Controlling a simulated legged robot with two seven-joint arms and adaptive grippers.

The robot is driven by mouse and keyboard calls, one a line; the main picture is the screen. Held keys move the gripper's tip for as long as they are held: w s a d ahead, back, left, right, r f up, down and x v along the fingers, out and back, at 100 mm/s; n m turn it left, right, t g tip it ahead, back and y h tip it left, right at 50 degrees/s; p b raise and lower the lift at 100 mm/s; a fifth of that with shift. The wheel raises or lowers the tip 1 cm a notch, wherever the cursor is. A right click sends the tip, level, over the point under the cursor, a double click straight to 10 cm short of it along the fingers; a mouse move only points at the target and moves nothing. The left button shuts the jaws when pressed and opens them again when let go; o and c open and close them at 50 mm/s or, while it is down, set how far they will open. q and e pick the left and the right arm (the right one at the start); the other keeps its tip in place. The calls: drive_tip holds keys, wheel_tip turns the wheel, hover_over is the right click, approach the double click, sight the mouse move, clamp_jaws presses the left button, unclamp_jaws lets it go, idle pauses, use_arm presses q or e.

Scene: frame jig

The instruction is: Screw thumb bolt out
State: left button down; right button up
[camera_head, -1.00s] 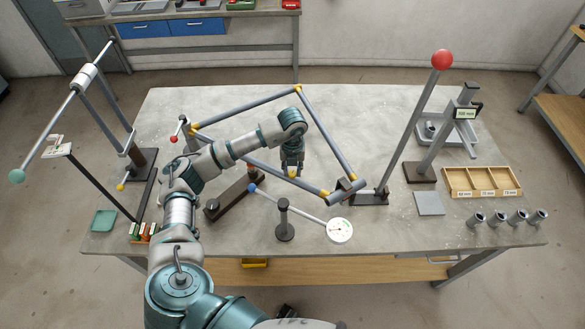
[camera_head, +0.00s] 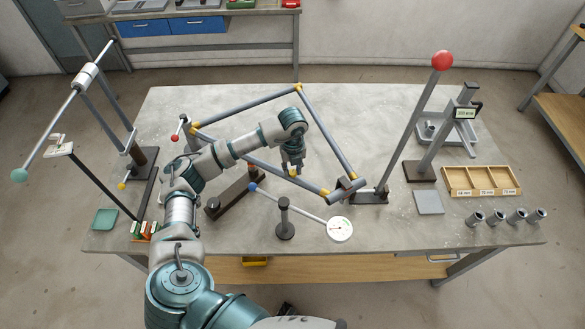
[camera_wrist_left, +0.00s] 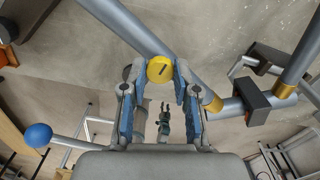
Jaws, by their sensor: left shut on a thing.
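In the head view my left gripper (camera_head: 292,165) points down at the near bar of the grey tube frame (camera_head: 252,159). The frame has yellow corner pieces. How far the bolt is threaded in is hidden. A small, dark, two-pronged teal shape low in the left wrist view may be my right gripper (camera_wrist_left: 164,110); its opening is too small to judge.
A red-topped post (camera_head: 442,60) and a wooden tray (camera_head: 482,194) are at the right. Several metal sleeves stand front right. A tall tilted stand (camera_head: 140,157) is at the left.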

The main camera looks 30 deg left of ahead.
sight(293, 171)
use_arm(q)
drive_tip(key=c, duration=0.8)
unclamp_jaws()
drive_tip(key=shift+s+f, duration=0.15)
drive_tip(key=shift+f, duration=0.1)
drive_tip(key=shift+c, duration=0.2)
drive_tip(key=shift+r, duration=0.1)
drive_tip(key=shift+r, duration=0.35)
wheel_tip(293, 171, up, 11)
drive_tip(key=shift+w, duration=0.2)
